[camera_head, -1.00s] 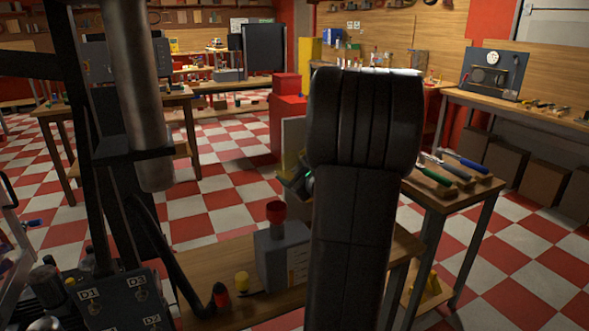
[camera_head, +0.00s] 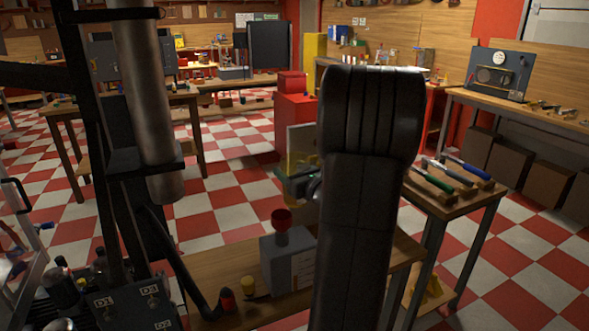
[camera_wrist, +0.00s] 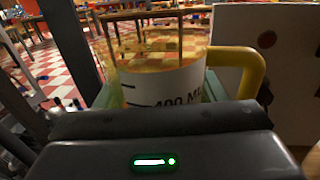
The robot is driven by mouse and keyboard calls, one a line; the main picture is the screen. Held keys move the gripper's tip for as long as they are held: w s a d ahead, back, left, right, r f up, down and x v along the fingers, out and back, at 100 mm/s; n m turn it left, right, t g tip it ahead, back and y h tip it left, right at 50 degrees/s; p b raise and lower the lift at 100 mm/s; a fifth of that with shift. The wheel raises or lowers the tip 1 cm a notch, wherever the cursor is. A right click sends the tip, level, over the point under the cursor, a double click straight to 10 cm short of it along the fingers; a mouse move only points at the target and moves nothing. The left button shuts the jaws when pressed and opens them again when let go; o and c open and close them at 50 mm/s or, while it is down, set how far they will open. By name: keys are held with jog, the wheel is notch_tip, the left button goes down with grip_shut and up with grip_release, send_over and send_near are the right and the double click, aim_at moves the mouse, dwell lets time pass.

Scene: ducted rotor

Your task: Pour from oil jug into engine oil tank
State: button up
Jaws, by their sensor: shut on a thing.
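The oil jug (camera_wrist: 165,75) is a clear measuring jug with a yellow handle, a "400 ML" mark and amber liquid inside. It fills the upper middle of the wrist view and looks roughly upright. My gripper (camera_wrist: 158,92) is shut on it, with green fingers at its sides. In the head view my arm hides most of the gripper (camera_head: 298,183); a yellowish part of the jug (camera_head: 301,160) shows beside the arm. The engine oil tank (camera_head: 284,264) is a grey box with a red funnel (camera_head: 282,219) on top. It stands on a low wooden bench below the jug, partly behind my arm.
A side table (camera_head: 455,205) with several hammers stands at the right. A red cabinet (camera_head: 296,120) stands behind. Checkered floor is open between the benches.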

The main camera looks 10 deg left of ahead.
aim_at(293, 160)
jog(key=shift+r, duration=0.15)
jog(key=shift+r+p, duration=1.1)
jog(key=shift+r, duration=0.4)
jog(key=shift+d+f, duration=0.1)
jog(key=shift+f, duration=0.05)
jog(key=s+d+f+m+t+h+p, duration=0.1)
jog(key=d+f+m+t+h+p, duration=0.3)
jog(key=d+f, duration=0.7)
jog(key=d+m+h+p, duration=0.1)
jog(key=d+h+p, duration=0.1)
jog(key=h, duration=0.1)
jog(key=shift+d+f, duration=0.2)
jog(key=shift+d, duration=0.2)
